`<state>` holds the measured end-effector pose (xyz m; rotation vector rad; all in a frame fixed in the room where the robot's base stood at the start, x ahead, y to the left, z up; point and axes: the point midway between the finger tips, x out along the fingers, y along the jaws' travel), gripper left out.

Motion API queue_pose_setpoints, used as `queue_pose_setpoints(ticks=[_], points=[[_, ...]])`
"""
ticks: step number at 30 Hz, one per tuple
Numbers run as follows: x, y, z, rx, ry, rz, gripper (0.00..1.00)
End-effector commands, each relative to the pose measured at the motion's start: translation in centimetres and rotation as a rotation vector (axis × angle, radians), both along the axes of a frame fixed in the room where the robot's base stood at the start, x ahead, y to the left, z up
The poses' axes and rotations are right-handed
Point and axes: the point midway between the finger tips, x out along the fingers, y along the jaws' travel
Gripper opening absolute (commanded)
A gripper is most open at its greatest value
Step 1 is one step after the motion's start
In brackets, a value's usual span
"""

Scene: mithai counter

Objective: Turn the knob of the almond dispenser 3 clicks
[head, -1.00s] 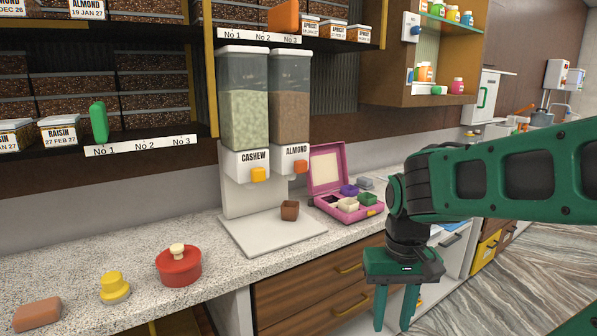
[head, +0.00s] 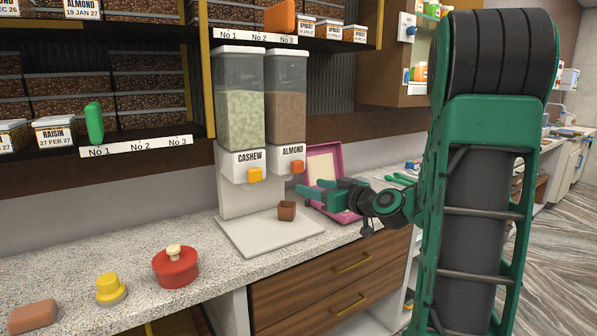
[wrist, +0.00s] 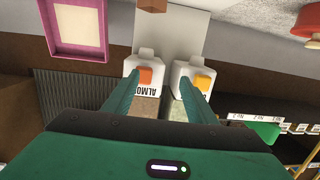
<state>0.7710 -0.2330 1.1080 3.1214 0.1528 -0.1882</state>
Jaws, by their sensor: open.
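The almond dispenser (head: 286,110) is the right one of a twin unit and is filled with brown pieces. Its orange knob (head: 297,166) sits at the front below the ALMOND label. In the wrist view the orange knob (wrist: 146,76) shows between the fingers, close to the left fingertip. My gripper (head: 318,191) is open and empty, to the right of the orange knob and a little lower in the head view. I see no contact with the knob. A small brown cup (head: 287,211) stands on the white base (head: 262,240) under the almond outlet.
The cashew dispenser (head: 239,115) with a yellow knob (head: 254,175) is directly left. A pink box (head: 352,217) stands behind my gripper, partly hidden. A red pot (head: 175,268) and a yellow-topped item (head: 109,288) are on the counter at left. A shelf (head: 270,38) hangs above.

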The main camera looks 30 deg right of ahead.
Motion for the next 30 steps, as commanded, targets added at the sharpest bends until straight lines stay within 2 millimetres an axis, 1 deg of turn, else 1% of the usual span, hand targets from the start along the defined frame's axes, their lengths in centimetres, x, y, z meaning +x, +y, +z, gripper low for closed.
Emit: queue_pose_setpoints(ticks=[1, 3, 6, 8, 11, 18, 24, 27, 30], points=[[0.2, -1.1, 0.6, 0.007, -0.039, -0.023, 0.52], [0.3, -2.0, 1.6, 0.011, -0.085, -0.047, 0.52], [0.6, -2.6, 2.2, 0.014, -0.115, -0.063, 0.52], [1.0, -2.7, 2.3, 0.013, -0.121, -0.066, 0.52], [2.2, -2.5, 2.4, 0.012, -0.121, -0.063, 0.52], [6.5, -2.2, 2.4, 0.012, -0.121, -0.060, 0.52], [9.4, -2.1, 2.3, 0.011, -0.120, -0.061, 0.52], [10.4, -2.1, 2.3, 0.011, -0.120, -0.062, 0.52], [11.0, -2.1, 2.3, 0.014, -0.119, -0.062, 0.52]])
